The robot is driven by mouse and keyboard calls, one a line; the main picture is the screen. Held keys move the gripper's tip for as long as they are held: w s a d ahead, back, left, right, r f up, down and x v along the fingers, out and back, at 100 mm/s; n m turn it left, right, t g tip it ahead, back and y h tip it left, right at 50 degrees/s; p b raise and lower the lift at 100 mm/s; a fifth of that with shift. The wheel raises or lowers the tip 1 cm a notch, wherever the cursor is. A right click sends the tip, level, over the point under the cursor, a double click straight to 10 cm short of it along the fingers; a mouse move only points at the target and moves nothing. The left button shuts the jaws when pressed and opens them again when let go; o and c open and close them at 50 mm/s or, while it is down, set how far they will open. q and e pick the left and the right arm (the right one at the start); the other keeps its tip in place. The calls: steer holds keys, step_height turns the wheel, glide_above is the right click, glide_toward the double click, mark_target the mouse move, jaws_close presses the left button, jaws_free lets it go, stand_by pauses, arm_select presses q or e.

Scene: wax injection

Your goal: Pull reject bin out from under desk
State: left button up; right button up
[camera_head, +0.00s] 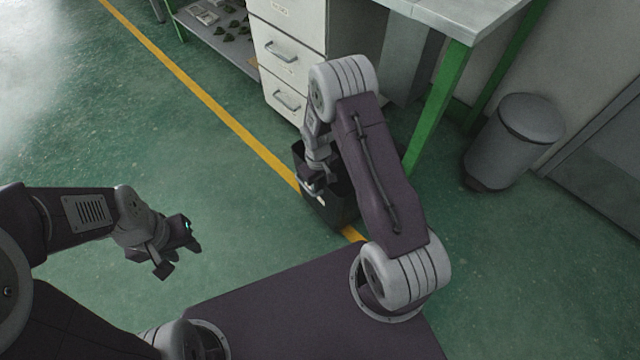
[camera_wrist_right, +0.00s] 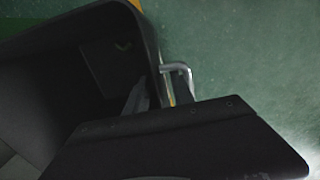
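The reject bin (camera_head: 345,207) is black and open-topped. It stands on the floor in front of the drawers and the green desk leg, over the yellow line. My right arm hides part of it. In the right wrist view the bin's dark wall and rim (camera_wrist_right: 148,35) run down the left half. My right gripper (camera_head: 312,190) is at the near left rim. In the right wrist view it (camera_wrist_right: 155,92) has one finger inside the bin and one outside, closed on the wall between them. My left gripper (camera_head: 180,259) is open and empty, above the floor at the left.
A white drawer cabinet (camera_head: 285,62) and the desk (camera_head: 455,15) with a green leg (camera_head: 437,105) stand behind the bin. A grey round bin (camera_head: 515,140) stands at the right by the wall. The green floor at the left is clear.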

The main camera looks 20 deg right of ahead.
step_height(320, 180, up, 7)
steer(key=p, duration=0.4)
steer(key=shift+a+r, duration=0.15)
steer(key=shift+r+p, duration=0.35)
steer(key=shift+r, duration=0.05)
step_height(320, 180, up, 14)
steer(key=a+t+p, duration=0.1)
steer(key=t, duration=0.2)
steer(key=s+a+r+m+g+p, duration=0.1)
steer(key=s+r+m, duration=0.1)
steer(key=s, duration=0.5)
steer(key=s+r+m+g+p, duration=0.1)
steer(key=s+r+m, duration=0.1)
steer(key=s, duration=0.6)
step_height(320, 180, up, 37)
steer(key=p, duration=3.6)
steer(key=shift+w+f+y, duration=0.15)
steer(key=shift+w+y, duration=0.15)
steer(key=shift+w, duration=0.05)
